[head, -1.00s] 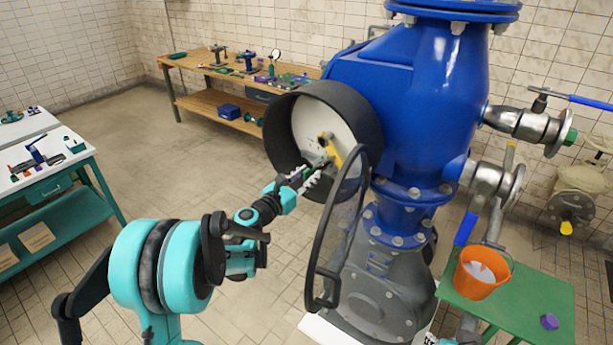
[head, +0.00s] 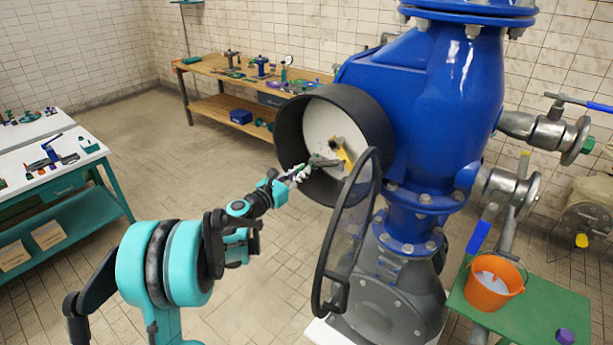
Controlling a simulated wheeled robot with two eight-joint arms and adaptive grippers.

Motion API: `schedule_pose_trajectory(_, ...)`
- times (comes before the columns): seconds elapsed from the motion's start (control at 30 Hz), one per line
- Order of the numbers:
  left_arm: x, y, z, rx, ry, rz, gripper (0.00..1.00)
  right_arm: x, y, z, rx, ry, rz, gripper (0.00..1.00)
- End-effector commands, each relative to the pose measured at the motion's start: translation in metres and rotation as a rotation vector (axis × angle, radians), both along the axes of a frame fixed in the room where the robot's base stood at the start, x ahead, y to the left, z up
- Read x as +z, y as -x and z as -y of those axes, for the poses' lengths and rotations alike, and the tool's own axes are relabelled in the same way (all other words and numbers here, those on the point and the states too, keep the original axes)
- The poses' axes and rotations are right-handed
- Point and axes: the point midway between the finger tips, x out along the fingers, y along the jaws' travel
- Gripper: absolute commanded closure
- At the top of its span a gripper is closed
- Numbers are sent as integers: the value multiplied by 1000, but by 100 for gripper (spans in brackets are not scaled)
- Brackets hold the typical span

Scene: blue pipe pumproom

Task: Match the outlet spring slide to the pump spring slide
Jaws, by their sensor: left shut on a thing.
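A round white dial face (head: 322,128) sits inside a black rim (head: 288,132) on the blue housing. On the dial are a yellow piece (head: 342,152) and a grey piece (head: 322,161) next to it. I cannot tell from their looks which one is the pump slide or the outlet slide. My left gripper (head: 299,174) is at the lower left opening of the rim, just left of the grey piece. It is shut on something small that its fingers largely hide. Whether it touches the grey piece is unclear. My right gripper is not in view.
A black-framed clear cover (head: 328,262) hangs open just right of my left gripper. An orange bucket (head: 489,290) stands on a green table (head: 530,315) at the right. A wooden bench (head: 208,65) with tools is behind. The floor at left is open.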

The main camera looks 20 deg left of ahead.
Motion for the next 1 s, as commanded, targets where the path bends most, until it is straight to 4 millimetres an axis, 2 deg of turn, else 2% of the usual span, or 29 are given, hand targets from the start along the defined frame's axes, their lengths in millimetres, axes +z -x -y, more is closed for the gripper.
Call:
schedule_pose_trajectory(0.1,1,-1,-1,4,0,1,100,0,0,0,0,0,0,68)
schedule_pose_trajectory(0.2,1,-1,-2,4,0,1,70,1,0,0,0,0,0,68)
schedule_pose_trajectory(0.5,1,0,0,1,-1,1,69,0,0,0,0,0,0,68)
schedule_pose_trajectory(0.63,1,9,-4,2,0,1,69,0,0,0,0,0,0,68)
schedule_pose_trajectory(0.77,1,31,-13,4,0,1,69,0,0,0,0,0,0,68)
schedule_pose_trajectory(1.0,1,80,-31,6,0,1,69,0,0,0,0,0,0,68)
